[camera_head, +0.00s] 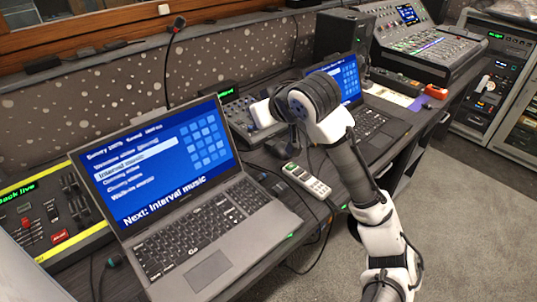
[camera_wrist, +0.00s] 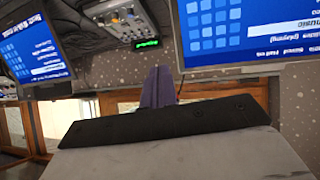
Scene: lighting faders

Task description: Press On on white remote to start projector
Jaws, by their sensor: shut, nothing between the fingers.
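The white remote (camera_head: 306,180) lies on the dark desk between the two laptops, with a small green-lit panel at its upper left end and several dark buttons. Its button labels are too small to read. My gripper is above the desk, above and behind the remote in the head view, mostly hidden by my black wrist. In the wrist view its purplish-grey fingers (camera_wrist: 158,72) are together and empty, pointing away from the remote, which is not in that view.
The left laptop (camera_head: 164,161) and right laptop (camera_head: 366,127) stand open beside the remote. A mixer (camera_head: 243,119) sits behind. A yellow-edged fader desk (camera_head: 52,219) is at left, a large console (camera_head: 427,48) at back right. Grey carpet is clear at lower right.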

